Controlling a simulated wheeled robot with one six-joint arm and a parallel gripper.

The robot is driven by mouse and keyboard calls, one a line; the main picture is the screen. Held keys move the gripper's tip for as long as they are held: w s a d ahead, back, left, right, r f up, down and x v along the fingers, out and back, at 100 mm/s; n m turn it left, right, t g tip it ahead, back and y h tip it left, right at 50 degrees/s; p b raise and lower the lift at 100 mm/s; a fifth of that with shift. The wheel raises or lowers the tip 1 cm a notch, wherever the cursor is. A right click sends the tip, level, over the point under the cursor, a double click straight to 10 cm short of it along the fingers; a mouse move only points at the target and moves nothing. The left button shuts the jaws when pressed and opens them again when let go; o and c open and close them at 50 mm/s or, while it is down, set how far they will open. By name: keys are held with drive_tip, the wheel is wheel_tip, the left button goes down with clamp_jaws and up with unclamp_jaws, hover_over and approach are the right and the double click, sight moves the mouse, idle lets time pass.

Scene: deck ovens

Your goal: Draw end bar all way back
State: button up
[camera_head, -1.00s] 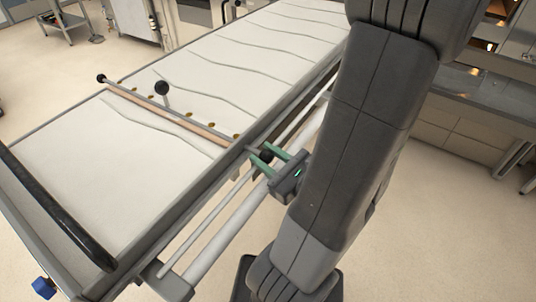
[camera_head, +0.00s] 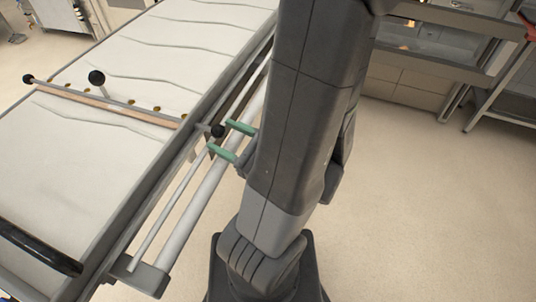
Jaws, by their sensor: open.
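The end bar (camera_head: 110,105) is a pale wooden-looking strip lying across the white loader belt, with a black ball at its far-left end. Its near end runs to a black knob (camera_head: 217,131) at the loader's right side. My gripper (camera_head: 220,135) is open, its two green fingers pointing left. The knob sits at the mouth between the fingertips, and I cannot tell whether either finger touches it. My arm hides most of the gripper body.
Another black ball on a short post (camera_head: 97,77) stands up by the bar. A pale rail (camera_head: 190,215) runs along the loader's right side to an end bracket (camera_head: 140,277). A black handle (camera_head: 35,246) crosses the front. Floor at right is clear.

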sight(222, 127)
drive_tip(key=v, duration=1.1)
drive_tip(key=shift+a, duration=0.1)
idle(0.5)
drive_tip(key=shift+x, duration=5.95)
drive_tip(key=shift+x, duration=0.8)
drive_tip(key=shift+w, duration=0.25)
drive_tip(key=shift+w+d, duration=0.4)
drive_tip(key=shift+w, duration=0.35)
drive_tip(key=shift+s, duration=0.1)
